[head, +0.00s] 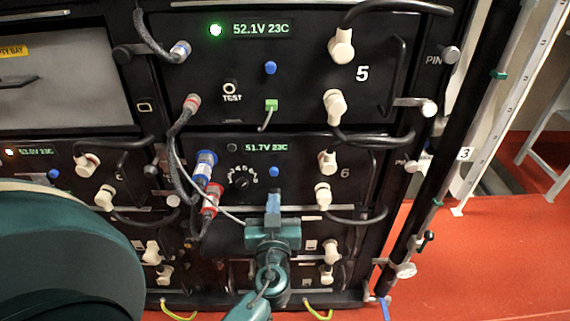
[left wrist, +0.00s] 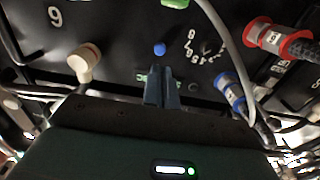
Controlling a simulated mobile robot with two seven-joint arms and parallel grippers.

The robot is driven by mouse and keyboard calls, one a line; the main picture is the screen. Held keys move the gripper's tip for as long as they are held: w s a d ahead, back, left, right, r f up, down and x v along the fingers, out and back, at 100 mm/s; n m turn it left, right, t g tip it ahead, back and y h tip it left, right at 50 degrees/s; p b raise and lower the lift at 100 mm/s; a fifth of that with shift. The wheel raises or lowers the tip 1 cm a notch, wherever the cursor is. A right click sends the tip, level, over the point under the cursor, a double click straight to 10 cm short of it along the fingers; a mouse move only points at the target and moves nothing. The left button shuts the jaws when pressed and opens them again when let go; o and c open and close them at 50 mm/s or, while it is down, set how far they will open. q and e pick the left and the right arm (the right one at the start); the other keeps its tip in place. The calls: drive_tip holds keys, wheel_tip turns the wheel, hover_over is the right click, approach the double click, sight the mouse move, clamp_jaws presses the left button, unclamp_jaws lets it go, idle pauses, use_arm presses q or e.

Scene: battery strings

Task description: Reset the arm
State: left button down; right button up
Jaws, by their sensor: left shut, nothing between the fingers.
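My left gripper (head: 273,202) is in front of the battery module marked 6 (head: 310,150), whose display reads 51.7V 23C. Its fingers are shut with nothing between them, just below a small blue button (head: 273,172). In the left wrist view the shut fingers (left wrist: 162,88) point at the module face, with the blue button (left wrist: 159,49) beyond their tips. I cannot tell whether the tips touch the panel. My right gripper is not in view.
Module 5 (head: 310,75) sits above, with a green light. Blue (head: 205,165) and red (head: 211,198) plugs with cables hang left of the gripper. Cream connectors (head: 327,162) and black cables stand at right. Open red floor (head: 480,260) lies right of the rack.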

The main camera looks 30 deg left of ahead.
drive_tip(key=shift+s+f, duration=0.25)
